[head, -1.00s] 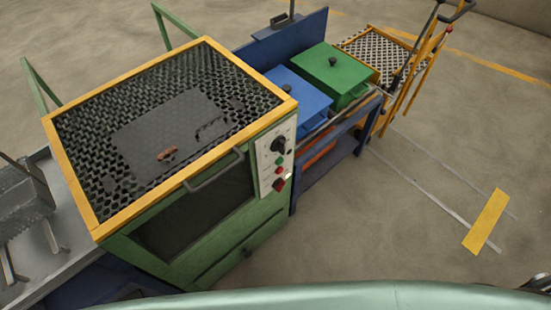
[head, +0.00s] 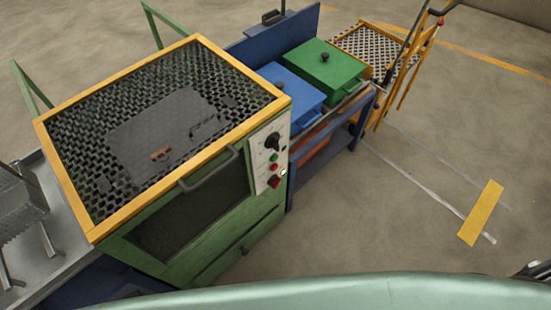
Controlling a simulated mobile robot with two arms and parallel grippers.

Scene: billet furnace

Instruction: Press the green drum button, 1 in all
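The green furnace (head: 215,235) with a yellow-rimmed mesh top stands left of centre. Its pale control panel (head: 264,180) is on the right end of its front. The panel carries a black knob (head: 272,141) at the top, a small green button (head: 274,156) under it, a red button (head: 273,168), and a larger dark red knob (head: 274,182) at the bottom. The green button is only a few pixels wide, and I cannot tell whether it is pressed. Nothing covers the panel. Neither gripper is recognisable in view, and nothing touches the buttons.
A handle (head: 210,171) sticks out from the furnace front. A blue bench (head: 368,112) with a blue box (head: 290,86) and a green box (head: 327,67) stands to the right. A yellow mesh-topped cart (head: 375,45) is beyond. The floor at right is open, with a yellow strip (head: 481,213).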

